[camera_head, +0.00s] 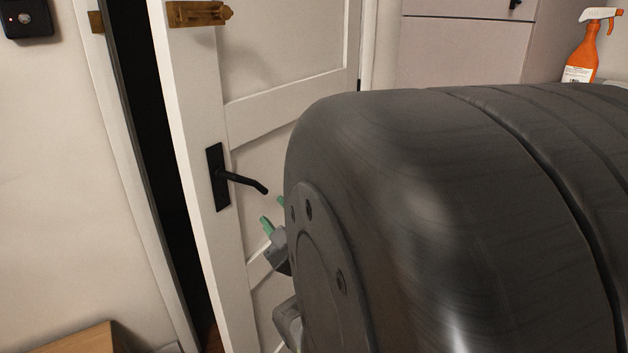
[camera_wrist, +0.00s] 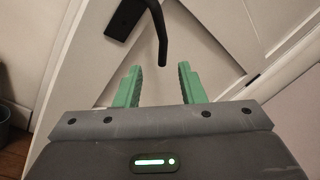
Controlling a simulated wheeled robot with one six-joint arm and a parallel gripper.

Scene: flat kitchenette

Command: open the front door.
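The white front door (camera_head: 197,120) stands ajar in the head view, with a dark gap between its left edge and the frame. Its black lever handle (camera_head: 242,182) sits on a black plate and points right and slightly down. My gripper (camera_head: 273,213) is below and right of the lever's tip, mostly hidden by my dark arm. In the wrist view, my gripper (camera_wrist: 160,86) has its two green fingers spread apart with nothing between them. The handle (camera_wrist: 161,40) hangs just beyond the fingertips there, and I see no contact.
A black wall device (camera_head: 25,18) is at upper left, and a wooden box-like thing (camera_head: 75,341) at lower left. An orange spray bottle (camera_head: 583,50) stands at upper right. A dark bin (camera_wrist: 5,124) shows at left in the wrist view.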

